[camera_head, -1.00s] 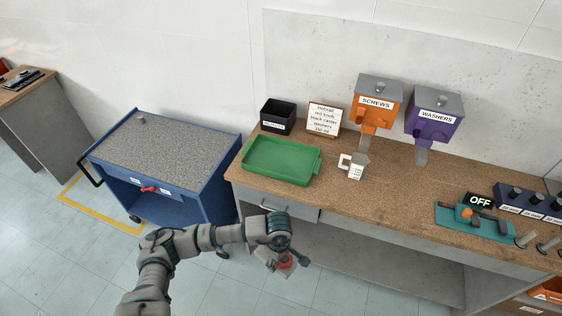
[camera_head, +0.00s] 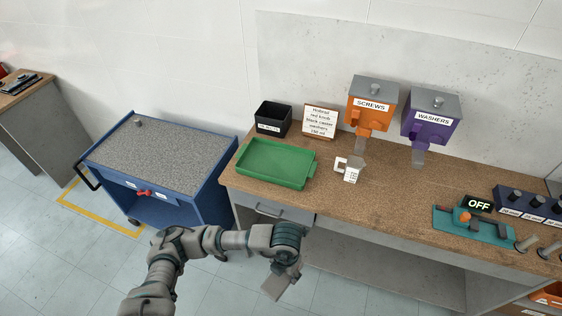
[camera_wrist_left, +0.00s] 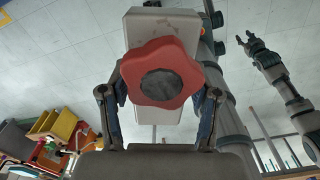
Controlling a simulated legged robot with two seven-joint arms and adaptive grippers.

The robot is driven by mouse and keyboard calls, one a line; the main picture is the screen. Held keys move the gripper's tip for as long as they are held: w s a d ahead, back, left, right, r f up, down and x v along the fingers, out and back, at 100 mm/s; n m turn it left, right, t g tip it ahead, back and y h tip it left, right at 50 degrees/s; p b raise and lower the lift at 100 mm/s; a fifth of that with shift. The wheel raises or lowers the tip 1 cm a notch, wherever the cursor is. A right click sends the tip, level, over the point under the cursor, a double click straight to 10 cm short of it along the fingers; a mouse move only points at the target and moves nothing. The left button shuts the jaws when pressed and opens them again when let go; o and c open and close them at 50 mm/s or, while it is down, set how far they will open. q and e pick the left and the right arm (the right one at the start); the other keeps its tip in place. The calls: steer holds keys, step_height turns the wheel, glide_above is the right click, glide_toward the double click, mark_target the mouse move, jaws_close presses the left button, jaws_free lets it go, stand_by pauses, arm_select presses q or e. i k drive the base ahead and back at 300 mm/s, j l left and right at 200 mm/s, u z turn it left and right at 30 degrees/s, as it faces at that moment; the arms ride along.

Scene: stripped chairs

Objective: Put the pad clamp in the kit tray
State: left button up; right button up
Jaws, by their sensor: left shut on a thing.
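The pad clamp, a pale grey block with a red star-shaped knob (camera_wrist_left: 160,75), fills the middle of the left wrist view. My left gripper (camera_wrist_left: 158,105) is shut on it, a finger on each side. In the head view my left gripper (camera_head: 283,272) hangs in front of the bench, below its top and below the tray. The red knob does not show there now. The kit tray, a green shallow tray (camera_head: 278,182), lies on the bench's left end and looks empty. My right gripper (camera_wrist_left: 254,42) shows at the upper right of the left wrist view with its fingers apart.
On the bench (camera_head: 370,212) are a black bin (camera_head: 273,118), a written card (camera_head: 320,120), a white cup-like item (camera_head: 351,171), orange and purple dispensers and a teal fixture (camera_head: 470,224). A blue cart (camera_head: 205,185) stands left. A drawer handle juts out below the tray.

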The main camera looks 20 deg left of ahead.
mark_target(276, 164)
steer(key=i, duration=1.35)
